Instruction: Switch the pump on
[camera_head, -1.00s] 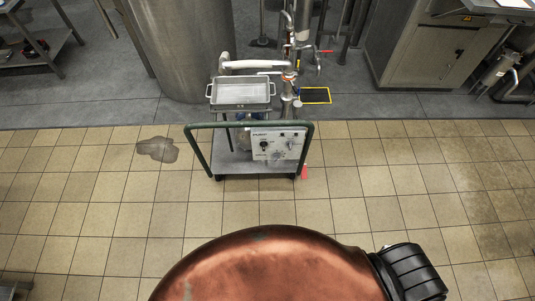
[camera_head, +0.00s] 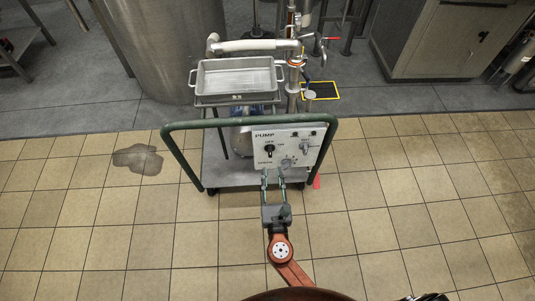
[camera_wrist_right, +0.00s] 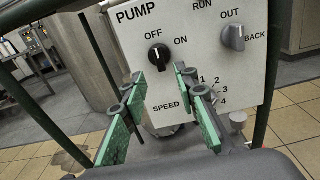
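The pump's white control panel (camera_head: 287,147) is mounted on the green-framed cart. Its black OFF/ON knob (camera_head: 269,149) also shows in the right wrist view (camera_wrist_right: 158,57), its white mark pointing up, nearer OFF. My right gripper (camera_head: 273,178) is open and empty, just in front of the panel's lower part. In the right wrist view its green-padded fingers (camera_wrist_right: 161,82) are parted below the knob and apart from it. They partly hide the SPEED dial. My left gripper is not in view.
A grey OUT/BACK knob (camera_wrist_right: 234,38) sits to the right of the black knob. A metal tray (camera_head: 237,78) and pipes stand behind. The tiled floor around the cart is mostly clear.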

